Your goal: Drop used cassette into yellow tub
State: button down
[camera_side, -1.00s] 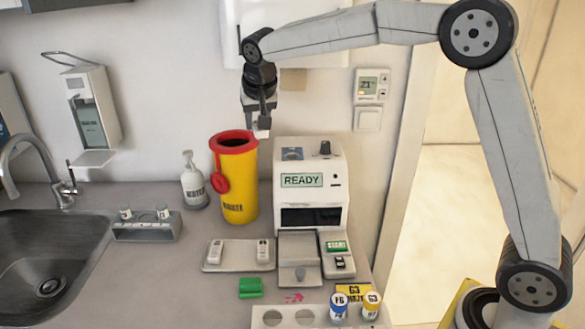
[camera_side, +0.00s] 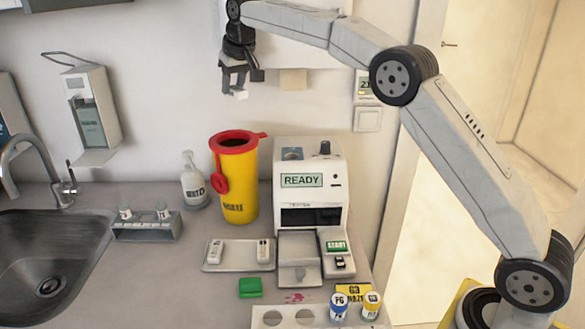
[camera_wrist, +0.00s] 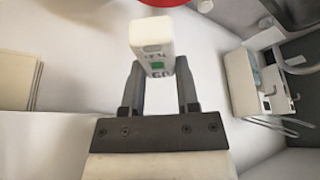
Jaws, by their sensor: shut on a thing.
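My gripper (camera_side: 240,80) is shut on a small white cassette (camera_wrist: 153,45) and holds it high above the counter. In the side view the cassette (camera_side: 240,94) shows as a small white piece under the fingers. In the wrist view it sits between the two fingers, with a green mark and dark print on it. The yellow tub (camera_side: 238,185) with a red rim and open top stands on the counter against the wall. The gripper is above the tub, apart from it. The tub's red rim (camera_wrist: 165,2) shows at the top edge of the wrist view.
The white analyser (camera_side: 312,190) reading READY stands right of the tub. A white bottle (camera_side: 193,185) stands to its left. A sink (camera_side: 45,260) is at left.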

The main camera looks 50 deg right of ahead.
jog(key=shift+w+r, duration=0.25)
jog(key=shift+d+n, duration=0.1)
jog(key=shift+n, duration=0.2)
jog(key=shift+f, duration=2.95)
jog(key=shift+c, duration=1.3)
grip_release()
